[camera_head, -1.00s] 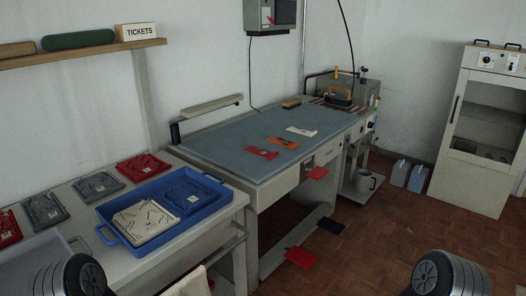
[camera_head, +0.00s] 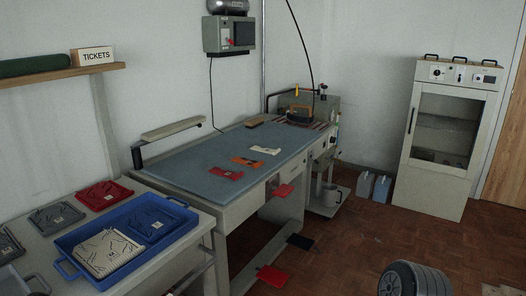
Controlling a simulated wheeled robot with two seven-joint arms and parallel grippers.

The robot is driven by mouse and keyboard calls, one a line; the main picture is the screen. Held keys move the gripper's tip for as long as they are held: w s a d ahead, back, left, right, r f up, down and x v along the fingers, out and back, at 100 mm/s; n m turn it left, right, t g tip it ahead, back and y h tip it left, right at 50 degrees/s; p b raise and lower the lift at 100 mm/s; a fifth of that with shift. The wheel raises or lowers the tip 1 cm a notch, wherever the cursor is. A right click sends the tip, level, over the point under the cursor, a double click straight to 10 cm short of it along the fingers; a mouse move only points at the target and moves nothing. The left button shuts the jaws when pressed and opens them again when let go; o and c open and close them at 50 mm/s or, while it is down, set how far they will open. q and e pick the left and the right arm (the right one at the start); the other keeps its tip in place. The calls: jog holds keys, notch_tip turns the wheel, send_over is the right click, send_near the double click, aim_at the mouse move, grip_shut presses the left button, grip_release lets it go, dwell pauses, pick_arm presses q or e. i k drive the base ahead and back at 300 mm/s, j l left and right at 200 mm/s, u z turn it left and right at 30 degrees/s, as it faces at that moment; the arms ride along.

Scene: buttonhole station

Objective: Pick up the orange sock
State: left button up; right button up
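An orange sock-like piece (camera_head: 248,162) lies flat on the grey-blue top of the worktable (camera_head: 190,177). A red piece (camera_head: 226,174) lies in front of it to the left, and a white piece (camera_head: 265,150) lies behind it to the right. The pieces lie apart from one another.
A blue tray (camera_head: 66,243) with folded packs stands on the side table at left. A white cabinet (camera_head: 408,188) stands at the back right.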

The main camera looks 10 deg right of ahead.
aim_at(244, 160)
jog(key=i+l+u, duration=0.1)
jog(key=i+l, duration=0.25)
jog(key=l, duration=0.3)
jog(key=i+l+u, duration=0.15)
jog(key=i+l, duration=0.15)
jog(key=l, duration=0.35)
jog(key=i+l+u, duration=0.1)
jog(key=i+l, duration=0.2)
jog(key=l, duration=0.35)
jog(key=i+l+u, duration=0.15)
jog(key=l, duration=0.55)
jog(key=i+l+u, duration=0.1)
jog(key=i+l, duration=0.2)
jog(key=l, duration=0.45)
jog(key=i+l+u, duration=0.15)
jog(key=l, duration=0.6)
jog(key=i+l+u, duration=0.1)
jog(key=l, duration=0.7)
jog(key=i+l+u, duration=0.15)
jog(key=l, duration=0.65)
jog(key=i+j, duration=0.05)
